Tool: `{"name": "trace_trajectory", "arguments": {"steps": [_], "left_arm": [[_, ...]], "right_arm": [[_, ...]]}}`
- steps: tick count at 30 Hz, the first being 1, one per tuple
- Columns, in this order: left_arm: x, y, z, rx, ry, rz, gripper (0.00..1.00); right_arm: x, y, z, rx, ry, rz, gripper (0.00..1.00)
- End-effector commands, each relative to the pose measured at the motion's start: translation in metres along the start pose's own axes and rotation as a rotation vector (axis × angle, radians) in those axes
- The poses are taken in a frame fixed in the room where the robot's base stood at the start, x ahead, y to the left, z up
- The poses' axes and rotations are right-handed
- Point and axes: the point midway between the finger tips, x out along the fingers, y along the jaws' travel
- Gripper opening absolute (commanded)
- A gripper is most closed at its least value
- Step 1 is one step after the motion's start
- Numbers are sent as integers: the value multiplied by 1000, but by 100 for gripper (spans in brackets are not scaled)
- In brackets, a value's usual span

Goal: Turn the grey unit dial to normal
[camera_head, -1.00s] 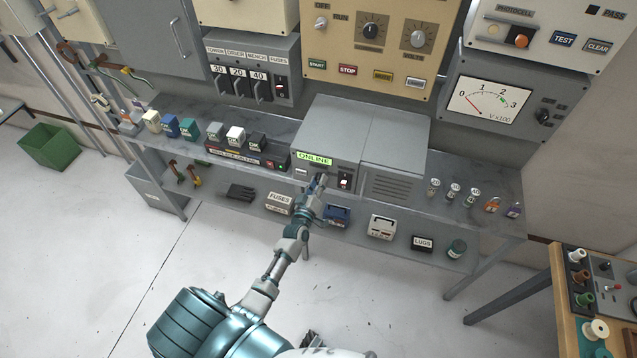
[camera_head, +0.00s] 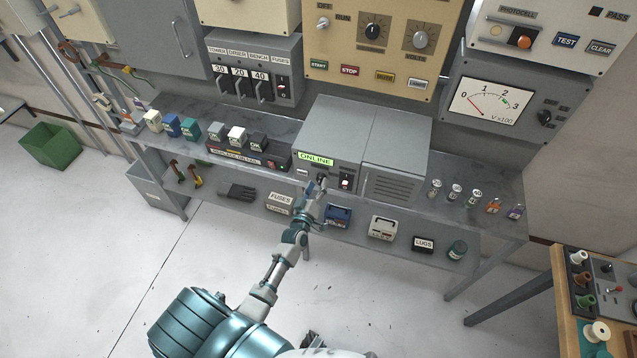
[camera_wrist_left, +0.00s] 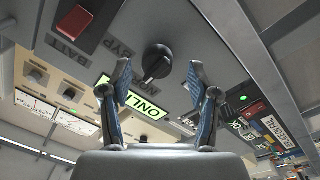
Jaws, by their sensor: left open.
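The grey unit (camera_head: 338,133), with a lit green ONLINE display (camera_head: 316,159), stands on the shelf. Its black dial (camera_head: 321,178) is on the front face beside a red switch (camera_head: 345,182). In the left wrist view the dial (camera_wrist_left: 157,61) appears beyond my fingertips, with the labels BATT, BYP and a partly hidden one starting NO around it. The dial's handle seems to point toward the NO label. My left gripper (camera_head: 317,190) is just in front of the dial; in the wrist view its open fingers (camera_wrist_left: 160,75) are spread, with nothing between them. My right gripper is not seen.
A row of small coloured boxes (camera_head: 188,128) stands left of the unit, and small jars (camera_head: 455,192) stand to its right. A lower shelf (camera_head: 300,222) holds labelled boxes. Cream and grey panels (camera_head: 372,50) hang above. The floor in front is clear.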

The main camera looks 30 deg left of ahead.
Motion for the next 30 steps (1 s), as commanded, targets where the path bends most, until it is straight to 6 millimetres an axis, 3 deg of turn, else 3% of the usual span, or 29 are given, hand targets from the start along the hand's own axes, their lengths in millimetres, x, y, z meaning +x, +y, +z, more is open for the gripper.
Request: {"name": "trace_trajectory", "arguments": {"steps": [6, 13, 18, 30], "left_arm": [[-50, -2, 1, 0, -2, -3, 61], [-91, -2, 1, 1, -1, -2, 61], [-102, -2, 0, -1, 0, -2, 61], [-103, -2, 0, -1, 1, -1, 61]], "right_arm": [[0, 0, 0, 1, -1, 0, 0], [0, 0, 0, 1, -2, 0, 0], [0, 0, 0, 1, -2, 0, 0], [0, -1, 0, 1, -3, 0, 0]]}}
